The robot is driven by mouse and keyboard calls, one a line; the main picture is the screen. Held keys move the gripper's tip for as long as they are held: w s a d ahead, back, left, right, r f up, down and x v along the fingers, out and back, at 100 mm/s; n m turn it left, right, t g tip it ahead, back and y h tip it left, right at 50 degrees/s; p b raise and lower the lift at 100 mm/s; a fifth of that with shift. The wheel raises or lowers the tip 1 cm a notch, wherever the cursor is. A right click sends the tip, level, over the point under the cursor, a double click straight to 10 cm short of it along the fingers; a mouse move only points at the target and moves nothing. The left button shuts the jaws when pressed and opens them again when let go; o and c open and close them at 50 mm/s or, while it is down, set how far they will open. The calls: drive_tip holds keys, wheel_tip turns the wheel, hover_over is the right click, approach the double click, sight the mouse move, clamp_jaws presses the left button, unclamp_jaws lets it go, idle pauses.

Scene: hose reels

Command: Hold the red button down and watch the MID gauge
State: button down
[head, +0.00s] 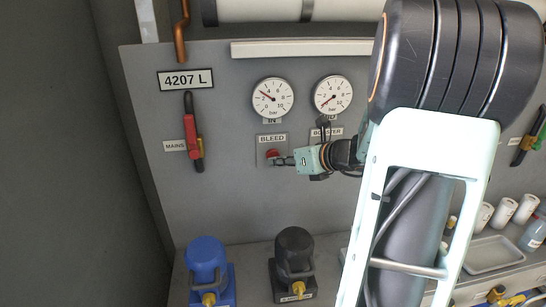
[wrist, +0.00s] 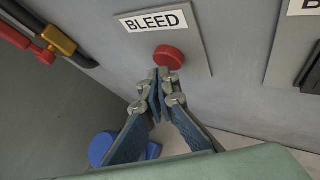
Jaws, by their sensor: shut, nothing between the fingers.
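The red button (head: 271,153) sits on a plate marked BLEED on the grey wall panel; it also shows in the wrist view (wrist: 169,57). My gripper (head: 279,161) is shut and empty. In the wrist view its fingertips (wrist: 160,76) are at the button's lower edge; I cannot tell whether they touch it or press it in. Two round bar gauges are above. The right gauge (head: 333,96) has a partly hidden label that seems to end in "ID"; its needle points low left, near 0. The left gauge (head: 273,98) needle points upper left, at roughly 2 to 3.
A red-handled MAINS valve (head: 191,135) is left of the button. A plate starting with B (head: 326,133) is just right, partly behind my wrist. A blue pump-like unit (head: 207,262) and a black one (head: 295,256) stand below. A copper pipe (head: 181,35) runs at the top left.

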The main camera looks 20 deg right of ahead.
drive_tip(key=shift+w+d, duration=0.15)
drive_tip(key=shift+w, duration=0.4)
idle(0.5)
drive_tip(key=shift+s, duration=0.1)
idle(2.3)
drive_tip(key=shift+s+a, duration=0.25)
drive_tip(key=shift+s, duration=0.6)
drive_tip(key=s, duration=0.2)
drive_tip(key=s+a, duration=0.1)
drive_tip(key=s, duration=0.1)
drive_tip(key=shift+s+a, duration=0.2)
drive_tip(key=shift+s, duration=0.2)
